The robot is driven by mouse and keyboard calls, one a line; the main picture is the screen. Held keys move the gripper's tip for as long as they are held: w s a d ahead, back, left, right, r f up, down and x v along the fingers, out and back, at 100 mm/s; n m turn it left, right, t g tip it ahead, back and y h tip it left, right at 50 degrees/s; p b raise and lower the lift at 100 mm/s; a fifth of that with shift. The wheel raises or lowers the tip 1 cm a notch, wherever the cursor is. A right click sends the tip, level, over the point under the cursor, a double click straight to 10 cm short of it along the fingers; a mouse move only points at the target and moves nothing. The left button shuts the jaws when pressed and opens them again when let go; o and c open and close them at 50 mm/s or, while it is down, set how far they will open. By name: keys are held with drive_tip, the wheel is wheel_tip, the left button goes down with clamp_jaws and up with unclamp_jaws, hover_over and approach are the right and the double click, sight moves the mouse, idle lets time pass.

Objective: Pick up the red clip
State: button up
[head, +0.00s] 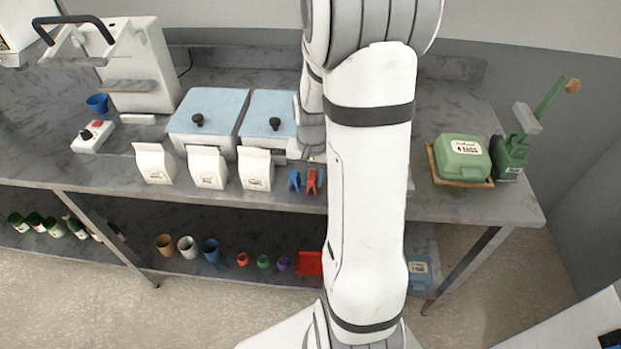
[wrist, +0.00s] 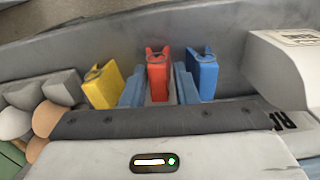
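The red clip (head: 312,181) stands near the front edge of the counter, right of a blue clip (head: 294,180) in the head view. In the wrist view, the red clip (wrist: 157,72) shows between the two blue-grey fingers of my gripper (wrist: 159,88), which are open. I cannot tell whether the fingers touch it. The blue clip (wrist: 203,74) is close beside the right finger, and a yellow clip (wrist: 101,88) is left of the left finger. My arm hides the yellow clip and most of my gripper in the head view.
White bags (head: 256,169) stand left of the clips; one bag (wrist: 285,65) also shows at right in the wrist view. Blue-lidded bins (head: 208,120) are behind. A green box (head: 462,157) on a tray is at right. Cups (head: 188,247) stand on the lower shelf.

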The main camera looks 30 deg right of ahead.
sight(313, 175)
clamp_jaws()
drive_tip(key=shift+r, duration=0.1)
wheel_tip(313, 175, up, 10)
drive_tip(key=shift+f+b, duration=0.1)
drive_tip(key=shift+b, duration=0.2)
idle(0.3)
